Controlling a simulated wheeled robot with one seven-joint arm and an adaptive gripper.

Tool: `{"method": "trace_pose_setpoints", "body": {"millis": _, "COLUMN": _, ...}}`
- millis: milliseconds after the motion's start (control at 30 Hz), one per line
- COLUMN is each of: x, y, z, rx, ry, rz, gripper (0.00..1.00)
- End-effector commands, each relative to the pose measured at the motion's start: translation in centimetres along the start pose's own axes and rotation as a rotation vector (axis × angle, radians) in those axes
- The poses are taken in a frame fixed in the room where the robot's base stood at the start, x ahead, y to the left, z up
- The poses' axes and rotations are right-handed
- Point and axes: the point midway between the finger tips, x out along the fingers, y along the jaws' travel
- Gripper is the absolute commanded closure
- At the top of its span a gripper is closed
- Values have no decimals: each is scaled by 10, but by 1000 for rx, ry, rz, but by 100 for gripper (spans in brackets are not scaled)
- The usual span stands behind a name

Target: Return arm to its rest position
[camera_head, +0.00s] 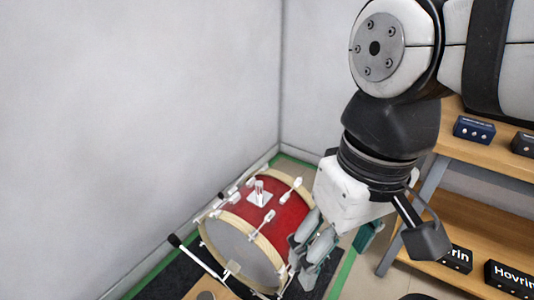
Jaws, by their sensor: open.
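My gripper (306,262) hangs low in the head view, pointing down and left beside a red bass drum (290,214). Its jaws are open, and I see nothing held between them. My white and black arm comes in from the upper right and bends downward to the gripper. The gripper overlaps the drum's right side in the picture; I cannot tell whether they touch.
The drum stands on a dark mat (180,278) with a green border near a corner of grey walls (130,120). A wooden shelf (470,215) at the right holds several small boxes, including a blue one (474,129).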

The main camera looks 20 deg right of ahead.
Motion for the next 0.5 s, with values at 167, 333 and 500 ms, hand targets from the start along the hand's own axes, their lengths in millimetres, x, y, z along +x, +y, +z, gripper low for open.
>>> {"method": "trace_pose_setpoints", "body": {"millis": 167, "x": -1, "y": 12, "z": 26, "rx": 17, "ry": 10, "rz": 48, "gripper": 34}}
{"method": "trace_pose_setpoints", "body": {"millis": 333, "x": -1, "y": 15, "z": 30, "rx": 20, "ry": 9, "rz": 58, "gripper": 34}}
{"method": "trace_pose_setpoints", "body": {"millis": 500, "x": -1, "y": 14, "z": 30, "rx": 19, "ry": 9, "rz": 57, "gripper": 34}}
